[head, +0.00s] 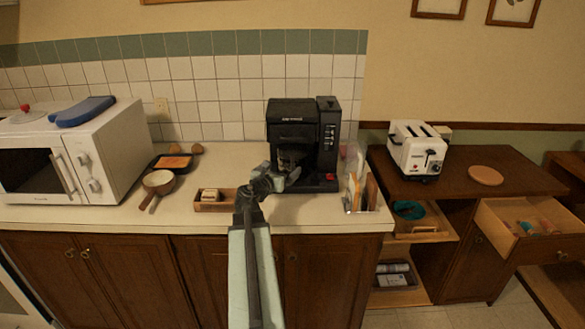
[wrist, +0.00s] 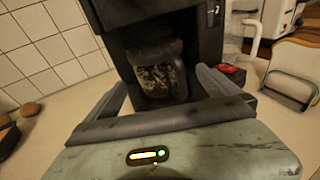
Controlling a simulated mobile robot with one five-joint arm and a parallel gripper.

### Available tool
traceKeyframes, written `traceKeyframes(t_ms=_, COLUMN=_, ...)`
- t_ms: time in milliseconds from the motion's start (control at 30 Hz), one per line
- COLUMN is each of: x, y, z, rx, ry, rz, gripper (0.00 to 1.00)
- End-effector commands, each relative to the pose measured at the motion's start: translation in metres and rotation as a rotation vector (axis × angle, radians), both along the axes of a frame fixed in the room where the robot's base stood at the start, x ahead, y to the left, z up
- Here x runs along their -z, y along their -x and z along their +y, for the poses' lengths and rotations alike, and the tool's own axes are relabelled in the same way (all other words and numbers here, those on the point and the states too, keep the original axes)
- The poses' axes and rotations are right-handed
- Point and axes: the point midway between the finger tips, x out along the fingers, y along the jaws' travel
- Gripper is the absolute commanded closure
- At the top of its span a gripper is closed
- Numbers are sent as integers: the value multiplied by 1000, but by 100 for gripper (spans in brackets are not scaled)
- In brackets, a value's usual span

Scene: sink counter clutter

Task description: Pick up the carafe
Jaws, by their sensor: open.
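The carafe (wrist: 160,75) is a dark, shiny glass pot inside the black coffee maker (head: 293,135). In the head view the carafe (head: 287,158) is partly hidden behind my gripper (head: 277,180). In the wrist view my gripper (wrist: 160,95) is open, its two fingers spread to the left and right of the carafe, which shows beyond and between them. Nothing is held. I cannot tell whether either finger touches the carafe. The coffee maker's body (wrist: 200,40) rises above and behind the carafe. The carafe's lower edge is close to the gripper's crossbar in the picture.
A wooden box (head: 212,203) sits left of my arm, with a pan (head: 158,182) and microwave (head: 70,155) farther left. A toaster (head: 417,150) is on the right cabinet. A tiled wall closes the back.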

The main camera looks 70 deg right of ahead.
Motion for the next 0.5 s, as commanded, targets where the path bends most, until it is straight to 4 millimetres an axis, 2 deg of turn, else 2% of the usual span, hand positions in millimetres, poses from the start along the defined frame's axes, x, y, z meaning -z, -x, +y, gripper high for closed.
traceKeyframes(t_ms=200, x=4, y=-4, z=-24, rx=-4, ry=-1, rz=-4, gripper=0)
traceKeyframes(t_ms=367, x=4, y=-4, z=-28, rx=-4, ry=-2, rz=-5, gripper=0)
traceKeyframes(t_ms=500, x=6, y=-4, z=-49, rx=-4, ry=-2, rz=-5, gripper=0)
